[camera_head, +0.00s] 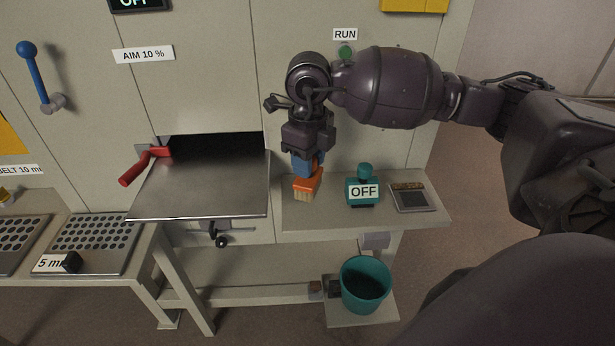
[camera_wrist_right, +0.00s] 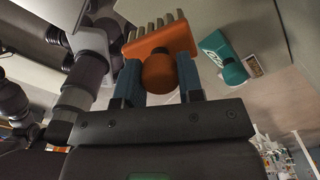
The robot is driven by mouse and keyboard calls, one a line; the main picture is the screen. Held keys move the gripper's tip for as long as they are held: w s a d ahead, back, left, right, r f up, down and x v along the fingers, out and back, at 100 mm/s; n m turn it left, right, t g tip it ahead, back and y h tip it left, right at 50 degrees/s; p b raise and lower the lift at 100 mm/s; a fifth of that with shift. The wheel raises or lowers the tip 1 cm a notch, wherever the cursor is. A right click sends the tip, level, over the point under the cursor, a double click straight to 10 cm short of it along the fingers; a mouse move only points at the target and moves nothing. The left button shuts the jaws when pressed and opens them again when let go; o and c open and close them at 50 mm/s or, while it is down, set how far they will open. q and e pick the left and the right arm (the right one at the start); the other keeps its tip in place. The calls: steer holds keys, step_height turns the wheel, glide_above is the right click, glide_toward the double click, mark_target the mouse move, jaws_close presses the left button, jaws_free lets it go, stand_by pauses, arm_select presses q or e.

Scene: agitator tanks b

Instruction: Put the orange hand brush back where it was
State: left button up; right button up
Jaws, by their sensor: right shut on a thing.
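The orange hand brush (camera_head: 308,184) with pale bristles is held in my right gripper (camera_head: 307,165), bristles pointing down, at the left part of the small grey shelf (camera_head: 325,214). In the right wrist view the brush (camera_wrist_right: 160,48) sits between the two blue fingers of the right gripper (camera_wrist_right: 160,80), which are shut on its rounded handle. I cannot tell whether the bristles touch the shelf. My left gripper is not in view.
A metal flap (camera_head: 203,185) with a red handle (camera_head: 143,167) lies to the left. A teal bucket (camera_head: 365,284) stands below.

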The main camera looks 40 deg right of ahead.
steer(key=shift+w+d+f, duration=0.1)
steer(key=shift+w+d, duration=0.3)
steer(key=shift+w, duration=0.25)
steer(key=shift+w+d+f, duration=0.1)
steer(key=shift+w+d, duration=0.25)
steer(key=shift+w, duration=0.25)
steer(key=shift+f, duration=0.6)
step_height(320, 180, down, 5)
steer(key=shift+s+a+r, duration=0.1)
steer(key=shift+s, duration=0.05)
steer(key=shift+w+f, duration=0.25)
steer(key=shift+f, duration=0.05)
steer(key=shift+f, duration=0.1)
steer(key=o, duration=0.9)
step_height(320, 180, up, 12)
steer(key=shift+r, duration=0.15)
